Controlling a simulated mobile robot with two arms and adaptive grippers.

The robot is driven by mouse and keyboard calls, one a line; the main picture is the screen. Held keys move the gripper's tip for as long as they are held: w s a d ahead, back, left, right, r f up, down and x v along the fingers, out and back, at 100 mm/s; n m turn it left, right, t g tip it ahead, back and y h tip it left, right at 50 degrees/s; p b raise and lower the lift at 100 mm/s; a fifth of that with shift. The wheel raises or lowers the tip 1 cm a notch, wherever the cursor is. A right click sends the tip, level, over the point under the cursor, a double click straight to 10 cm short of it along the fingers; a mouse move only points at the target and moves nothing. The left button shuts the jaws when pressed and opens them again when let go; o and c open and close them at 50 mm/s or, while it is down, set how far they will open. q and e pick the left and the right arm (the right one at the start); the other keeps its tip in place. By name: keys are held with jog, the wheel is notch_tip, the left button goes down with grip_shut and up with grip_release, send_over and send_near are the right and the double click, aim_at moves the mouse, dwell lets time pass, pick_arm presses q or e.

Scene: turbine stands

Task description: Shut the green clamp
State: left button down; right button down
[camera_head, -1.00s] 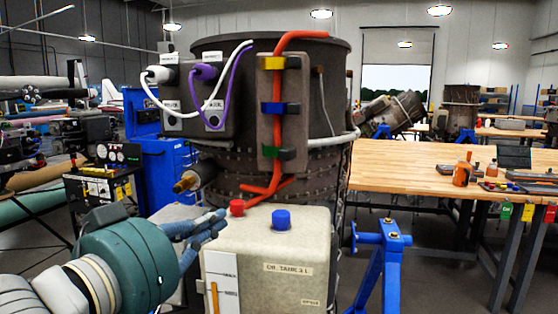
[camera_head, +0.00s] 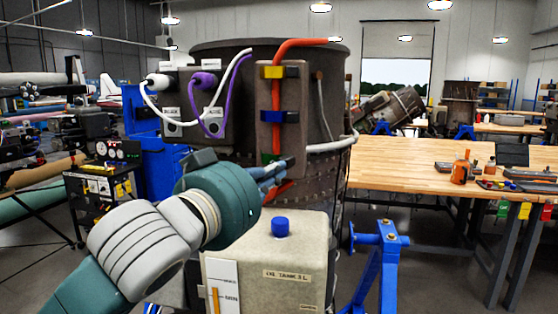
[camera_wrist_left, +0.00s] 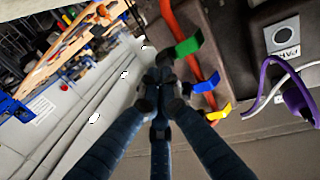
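The green clamp (camera_head: 267,158) sits on the orange hose (camera_head: 276,100) at the lower end of the brown bracket. My left gripper (camera_head: 284,172) is in front of it and hides most of it in the head view. In the left wrist view the green clamp (camera_wrist_left: 188,46) shows fully, with a dark piece beside it just past my fingertips. The left gripper's three fingers (camera_wrist_left: 160,82) are drawn together at the tips, with nothing visible held between them. I cannot tell whether they touch the dark piece. My right gripper is not in view.
A blue clamp (camera_head: 271,116) and a yellow clamp (camera_head: 272,72) sit above on the same hose. White and purple cables (camera_head: 230,85) hang to the left. A pale tank (camera_head: 265,255) with a blue cap (camera_head: 281,226) stands below. A wooden workbench (camera_head: 400,165) is at right.

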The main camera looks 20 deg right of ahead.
pick_arm(q)
jog(key=shift+x, duration=1.05)
jog(key=d+p, duration=0.2)
jog(key=d, duration=0.1)
jog(key=shift+w+r, duration=0.1)
jog(key=shift+w, duration=0.1)
